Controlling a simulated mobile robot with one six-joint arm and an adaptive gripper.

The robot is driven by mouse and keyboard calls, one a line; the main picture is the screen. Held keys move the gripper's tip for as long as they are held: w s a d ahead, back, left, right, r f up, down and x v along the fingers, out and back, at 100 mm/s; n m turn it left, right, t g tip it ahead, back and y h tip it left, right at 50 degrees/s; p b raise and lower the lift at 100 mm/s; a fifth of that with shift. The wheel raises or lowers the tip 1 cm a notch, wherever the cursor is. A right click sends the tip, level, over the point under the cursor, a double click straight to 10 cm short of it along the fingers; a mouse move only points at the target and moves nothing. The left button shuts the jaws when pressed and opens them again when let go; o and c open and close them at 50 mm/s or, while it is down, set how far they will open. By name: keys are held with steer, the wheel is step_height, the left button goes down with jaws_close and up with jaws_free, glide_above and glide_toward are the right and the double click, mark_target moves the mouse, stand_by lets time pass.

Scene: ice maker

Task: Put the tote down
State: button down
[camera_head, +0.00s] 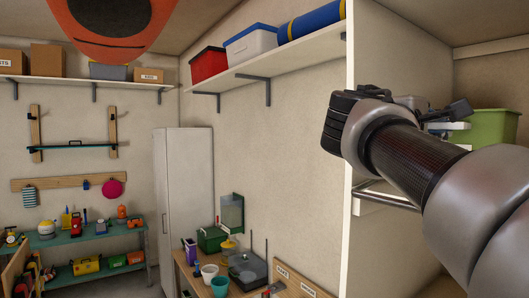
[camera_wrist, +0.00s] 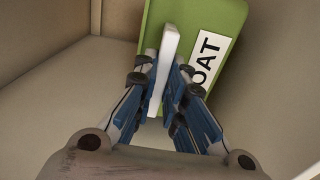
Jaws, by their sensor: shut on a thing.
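The tote (camera_head: 492,127) is a green bin at the right of the head view, inside a pale, walled recess. In the wrist view the green tote (camera_wrist: 228,28) fills the top middle, with a white label ending in "OAT". A white bar-like handle (camera_wrist: 171,42) stands out in front of it. My gripper (camera_wrist: 166,75) is shut on this handle, one blue finger on each side. In the head view my gripper (camera_head: 440,118) is partly hidden behind my arm, just left of the tote. The tote's underside is hidden, so I cannot tell whether it rests on anything.
A white upright panel (camera_head: 361,60) edges the recess on the left, close to my arm. A metal rail (camera_head: 388,198) runs below my arm. A high wall shelf (camera_head: 270,67) holds bins. A wooden bench (camera_head: 195,287) with pots stands lower down.

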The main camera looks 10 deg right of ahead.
steer(key=f+b, duration=0.2)
steer(key=f, duration=0.1)
steer(key=shift+s+a+f+b, duration=0.1)
steer(key=shift+a+f+b, duration=0.15)
steer(key=shift+b, duration=0.15)
steer(key=shift+s+d+f, duration=0.15)
steer(key=shift+f, duration=0.1)
steer(key=shift+d, duration=0.1)
steer(key=shift+w, duration=0.25)
steer(key=shift+s+a+f+b, duration=0.15)
steer(key=shift+a+b, duration=0.05)
steer(key=shift+b, duration=0.2)
steer(key=c, duration=1.7)
jaws_free()
steer(key=shift+d, duration=0.1)
steer(key=shift+o, duration=0.2)
